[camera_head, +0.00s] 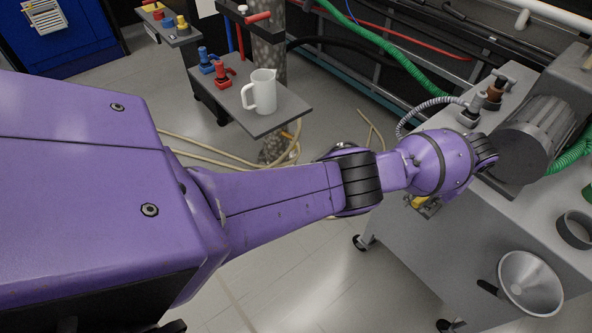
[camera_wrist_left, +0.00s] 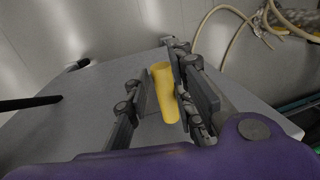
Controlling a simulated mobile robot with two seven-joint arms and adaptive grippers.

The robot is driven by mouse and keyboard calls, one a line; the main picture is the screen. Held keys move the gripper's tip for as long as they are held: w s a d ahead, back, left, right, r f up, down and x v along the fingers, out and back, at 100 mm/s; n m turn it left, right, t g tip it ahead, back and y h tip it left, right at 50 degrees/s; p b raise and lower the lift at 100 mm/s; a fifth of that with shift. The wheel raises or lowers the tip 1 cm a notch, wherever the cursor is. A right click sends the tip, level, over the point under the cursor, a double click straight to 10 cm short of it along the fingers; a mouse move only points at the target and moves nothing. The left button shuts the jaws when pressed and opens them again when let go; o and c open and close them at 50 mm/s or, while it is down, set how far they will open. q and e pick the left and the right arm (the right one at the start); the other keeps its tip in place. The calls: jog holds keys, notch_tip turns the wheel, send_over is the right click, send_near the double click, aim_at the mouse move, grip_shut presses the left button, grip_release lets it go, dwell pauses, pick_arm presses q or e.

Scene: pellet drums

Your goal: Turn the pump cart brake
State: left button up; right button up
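The grey pump cart (camera_head: 405,240) stands at the right on casters, with a motor (camera_head: 537,135) on top. A yellow handle, seemingly the brake (camera_head: 417,202), shows as a small patch under my left wrist. In the left wrist view the yellow handle (camera_wrist_left: 164,92) stands between the fingers of my left gripper (camera_wrist_left: 160,98). The gripper is open around it; the right-hand finger is close to it, and a gap shows on the left. Contact cannot be told. In the head view my purple arm hides most of the left gripper (camera_head: 430,208). My right gripper is not in view.
A white jug (camera_head: 261,92) stands on a grey shelf (camera_head: 285,112) at the back. Beige hoses (camera_head: 225,152) lie on the floor. A green hose (camera_head: 405,62) runs behind the cart.

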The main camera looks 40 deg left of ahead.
pick_arm(q)
jog(key=shift+d+r, duration=0.1)
jog(key=shift+r, duration=0.4)
notch_tip(320, 180, up, 11)
jog(key=d, duration=0.2)
jog(key=shift+s, duration=0.2)
jog(key=shift+d, duration=0.1)
